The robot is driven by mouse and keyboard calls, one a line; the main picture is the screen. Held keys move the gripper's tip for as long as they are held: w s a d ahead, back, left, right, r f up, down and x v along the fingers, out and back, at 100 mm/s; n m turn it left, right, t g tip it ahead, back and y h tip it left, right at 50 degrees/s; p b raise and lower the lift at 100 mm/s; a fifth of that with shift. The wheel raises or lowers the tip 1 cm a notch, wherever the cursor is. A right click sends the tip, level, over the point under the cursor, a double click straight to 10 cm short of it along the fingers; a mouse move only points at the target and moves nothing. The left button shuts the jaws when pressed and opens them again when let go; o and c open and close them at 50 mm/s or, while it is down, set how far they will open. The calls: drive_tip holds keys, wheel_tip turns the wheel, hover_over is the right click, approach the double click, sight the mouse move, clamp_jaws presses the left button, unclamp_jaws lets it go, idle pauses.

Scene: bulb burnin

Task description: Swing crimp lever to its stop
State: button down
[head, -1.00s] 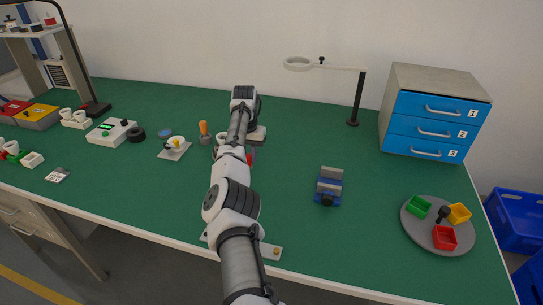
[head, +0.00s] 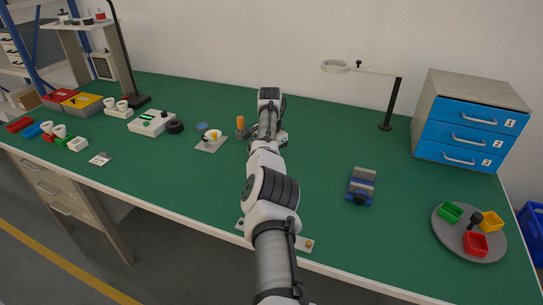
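My arm reaches away from me over the green workbench (head: 215,180). Its wrist end lies around the middle of the bench. My gripper is hidden behind the arm, so its fingers do not show. A grey piece (head: 283,138) of some device peeks out to the right of the wrist, mostly covered by the arm. An orange upright handle (head: 240,122) stands just left of the wrist on a small grey base. I cannot tell which part is the crimp lever, or whether my gripper touches it.
A blue and grey vise (head: 360,188) stands right of my arm. A round grey tray (head: 447,238) with small coloured bins lies at front right. A ring lamp (head: 385,125) and a drawer cabinet (head: 470,120) stand behind.

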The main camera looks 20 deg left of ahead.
drive_tip(key=shift+a, duration=0.15)
drive_tip(key=c, duration=1.3)
unclamp_jaws()
drive_tip(key=shift+o, duration=0.2)
drive_tip(key=shift+r, duration=0.3)
wheel_tip(320, 180, up, 13)
drive_tip(key=p, duration=0.6)
drive_tip(key=shift+r, duration=0.15)
